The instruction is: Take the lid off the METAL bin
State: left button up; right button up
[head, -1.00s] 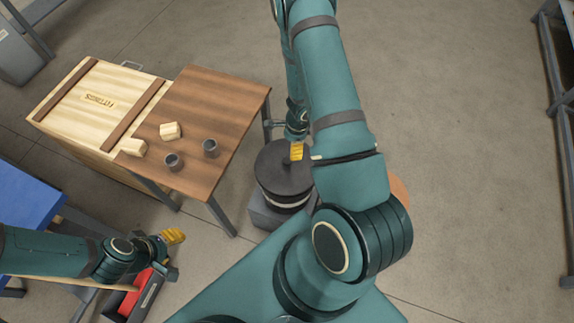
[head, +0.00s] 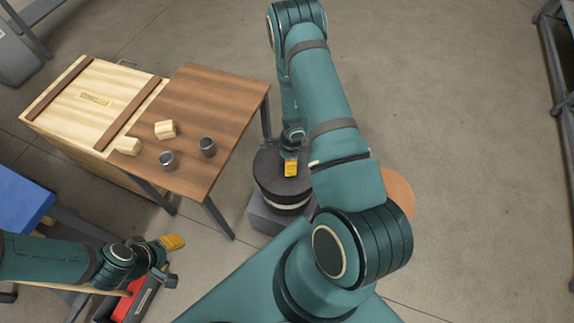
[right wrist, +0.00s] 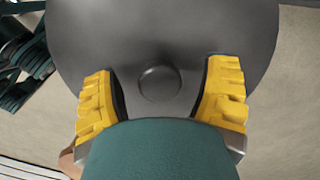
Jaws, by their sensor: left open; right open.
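The metal bin (head: 290,209) is round and dark with a pale band, and stands right of the wooden table. Its dark round lid (head: 265,168) is on top. In the right wrist view the lid (right wrist: 160,30) fills most of the picture, with a round knob (right wrist: 160,84) near its middle. My right gripper (head: 290,167) is over the lid. In the right wrist view its yellow fingers (right wrist: 160,80) are open, one each side of the knob, with gaps. My left gripper (head: 173,260) is open and empty at lower left, away from the bin.
A red and black toolbox (head: 135,300) is below my left gripper. A blue surface (head: 20,200) is at left. Open floor lies right.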

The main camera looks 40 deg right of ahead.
grip_shut()
jog(key=shift+r, duration=0.15)
